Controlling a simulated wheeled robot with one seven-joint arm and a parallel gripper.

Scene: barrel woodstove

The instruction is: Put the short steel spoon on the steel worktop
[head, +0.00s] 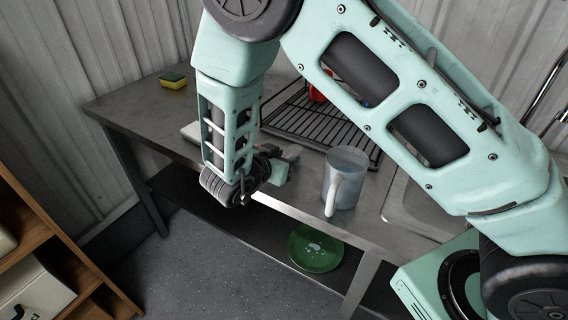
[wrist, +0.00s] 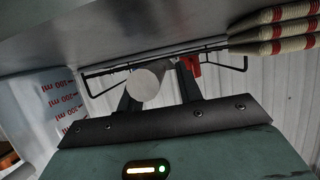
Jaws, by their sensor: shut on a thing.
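The steel worktop (head: 140,108) runs along the corrugated wall in the head view. My gripper (head: 284,163) is low at its front edge, left of the clear jug. In the wrist view my gripper (wrist: 160,88) is shut on a pale grey rounded piece, which looks like the short steel spoon (wrist: 148,80). Only its rounded grey part shows between the fingers; the rest is hidden. In the head view the spoon cannot be made out behind my arm. I cannot tell whether it touches the worktop.
A clear measuring jug (head: 345,178) stands right of my gripper. A black wire rack (head: 318,125) with a red item (head: 317,92) is behind it. A yellow-green sponge (head: 172,80) lies at the back left, near bare worktop. A green plate (head: 316,250) is on the lower shelf.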

